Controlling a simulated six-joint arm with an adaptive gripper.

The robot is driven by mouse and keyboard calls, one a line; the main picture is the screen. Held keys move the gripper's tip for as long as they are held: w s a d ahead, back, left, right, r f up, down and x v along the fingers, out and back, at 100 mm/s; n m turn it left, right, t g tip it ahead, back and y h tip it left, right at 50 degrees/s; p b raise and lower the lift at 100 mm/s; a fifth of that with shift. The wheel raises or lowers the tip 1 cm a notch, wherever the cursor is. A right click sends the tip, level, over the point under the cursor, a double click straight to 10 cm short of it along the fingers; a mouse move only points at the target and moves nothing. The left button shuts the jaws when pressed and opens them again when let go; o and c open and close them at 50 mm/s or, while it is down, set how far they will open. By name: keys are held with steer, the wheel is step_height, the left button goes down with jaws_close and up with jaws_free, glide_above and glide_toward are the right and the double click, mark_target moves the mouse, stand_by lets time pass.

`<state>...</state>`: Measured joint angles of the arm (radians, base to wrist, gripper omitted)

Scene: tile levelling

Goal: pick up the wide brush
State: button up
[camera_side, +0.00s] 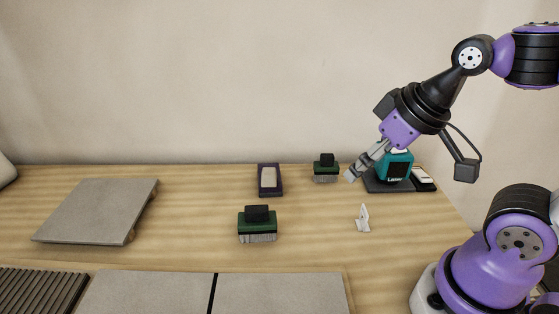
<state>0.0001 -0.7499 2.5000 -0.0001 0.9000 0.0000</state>
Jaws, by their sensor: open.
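Two brushes with green bodies, black handles and grey bristles stand on the wooden table. The nearer brush (257,222) is at the middle of the table and looks the wider of the two. The farther brush (326,169) looks smaller and stands near the back edge; how much of the difference is distance I cannot tell. My gripper (355,175) is open and empty, pointing down and left. It appears just right of the farther brush and well up and right of the nearer one. Nothing hides either brush.
A teal laser unit (397,167) on a dark base stands behind my gripper. A small white piece (363,219) lies in front of it. A purple-framed block (270,180) is at the back. A grey tile (100,211) lies left; tiles (280,293) and a ribbed mat (38,290) line the front.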

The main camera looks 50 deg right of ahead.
steer(key=shift+w, duration=0.1)
steer(key=n+g+y, duration=0.3)
steer(key=n, duration=0.7)
glide_toward(256, 219)
steer(key=shift+w+d+f, duration=0.1)
steer(key=shift+d+f, duration=0.1)
steer(key=shift+f, duration=0.3)
steer(key=shift+d+f, duration=0.15)
steer(key=shift+f, duration=0.3)
steer(key=x, duration=0.5)
steer(key=shift+w+a+r, duration=0.1)
steer(key=x, duration=0.5)
steer(key=shift+w+a+f, duration=0.15)
steer(key=shift+w+f, duration=0.05)
steer(key=shift+w, duration=0.25)
jaws_close()
